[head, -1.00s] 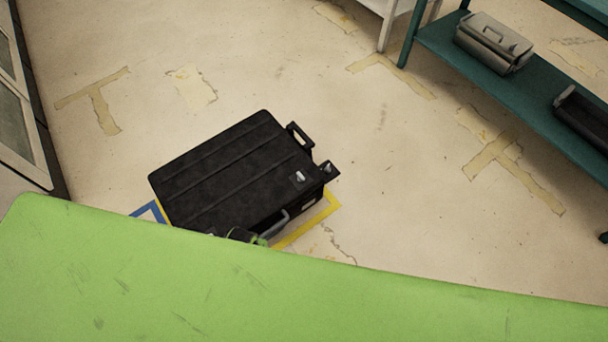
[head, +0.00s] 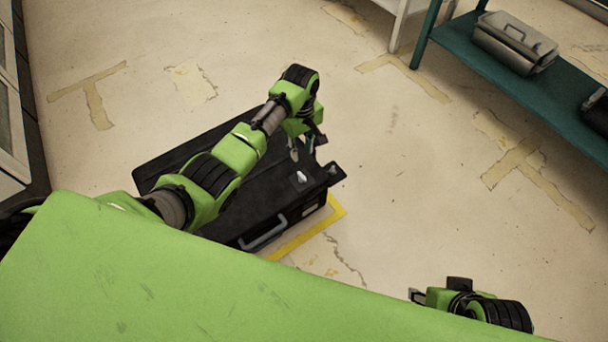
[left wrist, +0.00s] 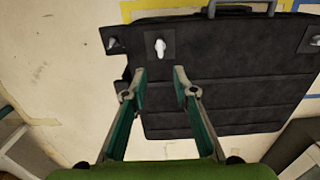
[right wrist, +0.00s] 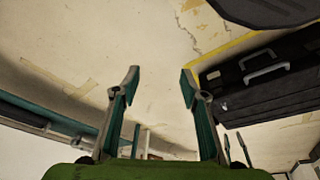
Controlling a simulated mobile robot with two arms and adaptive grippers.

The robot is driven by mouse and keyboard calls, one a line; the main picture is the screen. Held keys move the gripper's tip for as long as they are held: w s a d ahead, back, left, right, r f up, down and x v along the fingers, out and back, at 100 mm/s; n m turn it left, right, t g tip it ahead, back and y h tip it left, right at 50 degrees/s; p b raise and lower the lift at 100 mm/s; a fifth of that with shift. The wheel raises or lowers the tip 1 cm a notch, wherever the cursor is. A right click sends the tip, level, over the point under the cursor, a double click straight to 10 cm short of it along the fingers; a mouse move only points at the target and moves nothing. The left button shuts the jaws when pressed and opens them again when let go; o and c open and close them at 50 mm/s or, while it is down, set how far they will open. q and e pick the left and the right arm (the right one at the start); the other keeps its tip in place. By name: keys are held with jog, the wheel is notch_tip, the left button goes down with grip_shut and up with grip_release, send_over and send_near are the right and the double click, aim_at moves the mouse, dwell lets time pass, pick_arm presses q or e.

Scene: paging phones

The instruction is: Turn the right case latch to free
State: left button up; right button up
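The black case (head: 285,205) lies flat on the floor, partly hidden behind my left arm. A pale latch (head: 301,176) sits on a square plate near its right corner; it also shows in the left wrist view (left wrist: 160,47), just beyond the fingertips. The latch's exact turn is too small to tell. My left gripper (head: 306,150) is over the case beside that latch, fingers apart and empty; the left wrist view shows both fingers (left wrist: 160,72) short of the latch. My right gripper (right wrist: 160,72) is open and empty, off to the case's right, low in the head view (head: 416,296).
Yellow tape (head: 318,232) borders the case's corner. A second latch (left wrist: 316,40) shows at the left wrist view's right edge. A green shelf (head: 470,60) with a grey box (head: 513,42) stands at back right. The floor between case and shelf is clear.

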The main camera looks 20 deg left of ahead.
aim_at(302, 175)
pick_arm(q)
notch_tip(302, 175, down, 6)
jog(key=shift+r+b, duration=0.2)
jog(key=shift+b, duration=0.95)
notch_tip(302, 175, down, 2)
jog(key=shift+f+b, duration=0.15)
jog(key=shift+b, duration=0.4)
pick_arm(e)
jog(key=w+a+r+t+y, duration=0.1)
jog(key=w+a+r+t, duration=0.15)
jog(key=w, duration=0.35)
jog(key=w+a+r+t, duration=0.1)
jog(key=w+t, duration=0.2)
jog(key=w, duration=0.3)
pick_arm(q)
notch_tip(302, 175, down, 3)
jog(key=shift+r+b, duration=0.1)
jog(key=shift+b, duration=0.75)
notch_tip(302, 175, down, 2)
jog(key=shift+f+b, duration=0.2)
jog(key=shift+b, duration=0.45)
jog(key=shift+f, duration=0.15)
pick_arm(e)
jog(key=w+a+r+t+y, duration=0.1)
jog(key=w+a+r+t, duration=0.1)
jog(key=r, duration=0.6)
jog(key=w+a+r+t+y, duration=0.2)
jog(key=w+r+t, duration=0.3)
jog(key=r+t, duration=0.2)
jog(key=shift+r+n, duration=0.4)
